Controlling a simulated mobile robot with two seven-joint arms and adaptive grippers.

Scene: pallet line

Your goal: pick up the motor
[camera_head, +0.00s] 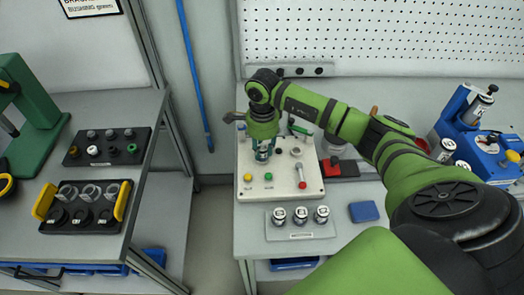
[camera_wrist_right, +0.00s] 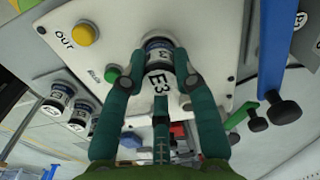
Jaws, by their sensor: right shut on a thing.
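My right gripper (camera_head: 263,152) is over the white panel (camera_head: 312,178) on the middle bench. In the right wrist view my right gripper (camera_wrist_right: 160,70) is shut around a cylindrical motor (camera_wrist_right: 158,80) with a white label reading E3 and a dark blue band. In the head view this motor is mostly hidden by the gripper. I cannot tell whether its far end touches the panel. Three similar motors stand in a grey tray (camera_head: 300,234) in front of the panel. My left gripper is not in view.
The panel has a yellow button (camera_head: 248,177), a green button (camera_head: 269,177) and a red-ended lever (camera_head: 301,182). A blue block (camera_head: 364,211) lies right of the tray. A blue fixture (camera_head: 470,120) stands far right. Black part trays (camera_head: 105,147) sit on the left bench.

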